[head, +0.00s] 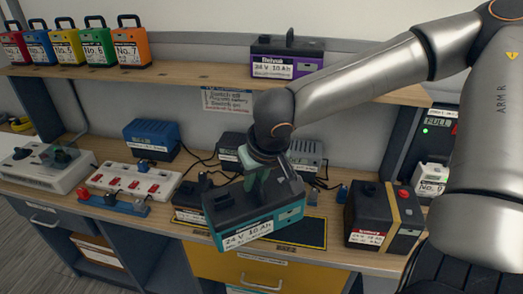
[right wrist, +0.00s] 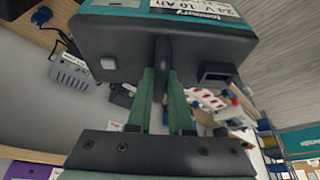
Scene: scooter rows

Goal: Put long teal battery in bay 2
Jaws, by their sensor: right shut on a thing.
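The teal and black battery (head: 262,222), labelled 24 V 10 Ah, hangs slightly tilted over the front of the bench. My right gripper (head: 258,178) is shut on its top handle. In the right wrist view the battery (right wrist: 120,40) fills the top, with its dark handle between the green fingers (right wrist: 161,85). A black mat with a yellow border (head: 316,232) lies on the bench, partly hidden behind the battery. My left gripper is not in view.
A dark labelled box (head: 188,205) is just left of the held battery. A black battery with a yellow stripe (head: 370,215) stands to the right. Blue (head: 152,138) and grey (head: 305,152) chargers with cables are behind. A purple battery (head: 287,58) sits on the shelf.

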